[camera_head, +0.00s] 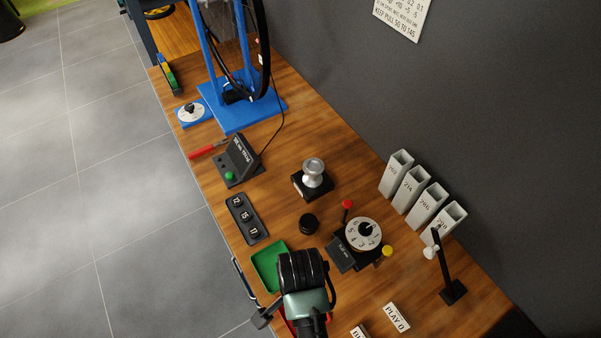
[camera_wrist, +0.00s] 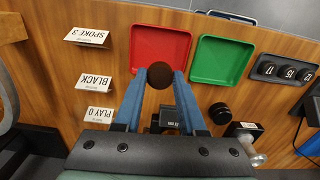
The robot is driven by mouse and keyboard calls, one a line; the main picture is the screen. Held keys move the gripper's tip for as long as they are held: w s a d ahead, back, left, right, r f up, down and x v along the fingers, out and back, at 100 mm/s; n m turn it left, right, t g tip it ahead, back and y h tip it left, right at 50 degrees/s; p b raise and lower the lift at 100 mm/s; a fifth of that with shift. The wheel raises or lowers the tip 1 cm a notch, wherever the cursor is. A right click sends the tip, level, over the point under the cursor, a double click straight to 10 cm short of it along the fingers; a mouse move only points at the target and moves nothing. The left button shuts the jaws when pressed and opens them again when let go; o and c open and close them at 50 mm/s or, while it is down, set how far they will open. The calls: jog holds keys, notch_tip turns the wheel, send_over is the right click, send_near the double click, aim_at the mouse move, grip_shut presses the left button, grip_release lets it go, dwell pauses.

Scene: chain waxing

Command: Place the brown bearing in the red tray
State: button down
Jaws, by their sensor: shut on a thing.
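The brown bearing (camera_wrist: 160,74) is a dark round piece between the tips of my gripper's two blue fingers (camera_wrist: 161,80) in the wrist view. My gripper is shut on it. The red tray (camera_wrist: 164,42) lies beyond the bearing, which overlaps the tray's near part in that view; how high it is above the table I cannot tell. In the head view my gripper (camera_head: 302,272) hides the bearing and most of the red tray (camera_head: 286,321); only a bit of red shows beside my arm.
A green tray (camera_head: 265,258) sits beside the red one. A black knob (camera_head: 308,224), a dial device (camera_head: 362,235) and a number counter (camera_head: 243,217) stand close by. Signs reading PLAY 0 (camera_wrist: 102,114), BLACK (camera_wrist: 94,82) and SPOKE 3 (camera_wrist: 87,38) stand left of the red tray.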

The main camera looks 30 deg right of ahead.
jog(key=shift+s+d+f+m, duration=0.1)
jog(key=shift+f+m, duration=0.2)
jog(key=shift+f, duration=0.25)
notch_tip(320, 180, down, 9)
jog(key=b, duration=0.2)
jog(key=shift+b, duration=0.35)
jog(key=shift+c, duration=2.4)
grip_release()
jog(key=shift+f, duration=0.1)
notch_tip(320, 180, up, 12)
jog(key=p, duration=0.3)
